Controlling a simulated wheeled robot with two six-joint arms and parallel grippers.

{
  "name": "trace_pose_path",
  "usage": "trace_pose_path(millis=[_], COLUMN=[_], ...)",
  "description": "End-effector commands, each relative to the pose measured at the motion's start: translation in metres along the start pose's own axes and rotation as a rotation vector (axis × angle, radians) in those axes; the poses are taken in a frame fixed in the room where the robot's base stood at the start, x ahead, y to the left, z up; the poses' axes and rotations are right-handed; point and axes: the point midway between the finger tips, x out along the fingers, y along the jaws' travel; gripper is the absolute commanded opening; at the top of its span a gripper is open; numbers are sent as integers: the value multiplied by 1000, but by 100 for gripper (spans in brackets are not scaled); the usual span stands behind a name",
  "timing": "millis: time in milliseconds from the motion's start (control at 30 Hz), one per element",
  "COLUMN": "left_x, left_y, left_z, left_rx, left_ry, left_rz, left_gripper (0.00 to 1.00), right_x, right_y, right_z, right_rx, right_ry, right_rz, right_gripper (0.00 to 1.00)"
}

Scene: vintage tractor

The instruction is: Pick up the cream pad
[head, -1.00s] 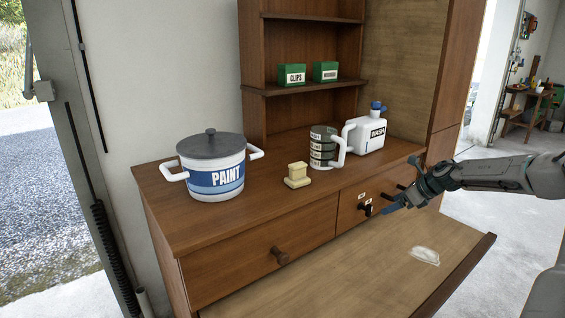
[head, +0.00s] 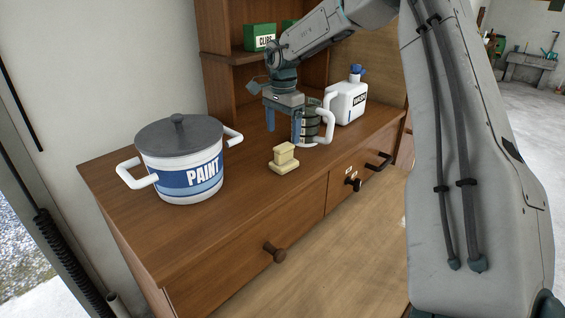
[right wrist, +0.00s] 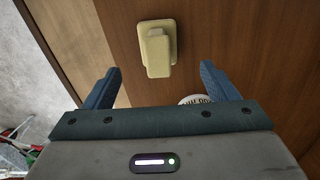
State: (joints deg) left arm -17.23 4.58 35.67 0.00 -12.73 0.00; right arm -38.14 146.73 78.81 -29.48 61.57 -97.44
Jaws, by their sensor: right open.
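The cream pad (head: 284,158) stands on the wooden cabinet top near its front edge, a block handle on a flat base. In the right wrist view the cream pad (right wrist: 157,50) lies ahead of the fingertips, roughly midway between them and apart from both. My right gripper (head: 284,128) points down above the cabinet top, just behind the pad in the head view. Its two blue fingers are spread, with nothing between them; in the right wrist view the gripper (right wrist: 160,78) is also open. My left gripper is not in view.
A white paint pot (head: 182,185) with a grey lid stands to the left of the pad. A grey mug (head: 312,130) with a white handle is close behind my right gripper, partly hidden. A white jug (head: 346,102) stands farther right. Green boxes (head: 259,37) sit on the shelf.

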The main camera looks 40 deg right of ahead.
Motion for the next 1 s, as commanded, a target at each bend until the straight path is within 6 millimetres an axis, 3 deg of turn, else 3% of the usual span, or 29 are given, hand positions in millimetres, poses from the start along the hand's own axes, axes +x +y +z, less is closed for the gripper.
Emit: trace_pose_path(millis=[100,267,400,700,967,1000], left_x=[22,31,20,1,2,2], left_y=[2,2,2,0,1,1], left_z=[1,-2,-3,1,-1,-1], left_rx=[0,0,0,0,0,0], left_ry=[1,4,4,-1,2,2], left_rz=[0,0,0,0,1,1], left_gripper=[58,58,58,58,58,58], right_x=[22,40,47,87,92,92], right_y=[0,0,2,6,6,6], right_z=[0,0,-1,-2,-2,-2], right_rx=[1,2,3,3,3,3], right_ry=[0,0,-1,-1,-1,-1], right_rz=[-1,-2,0,0,-2,-2], right_gripper=[80,80,80,80,80,76])
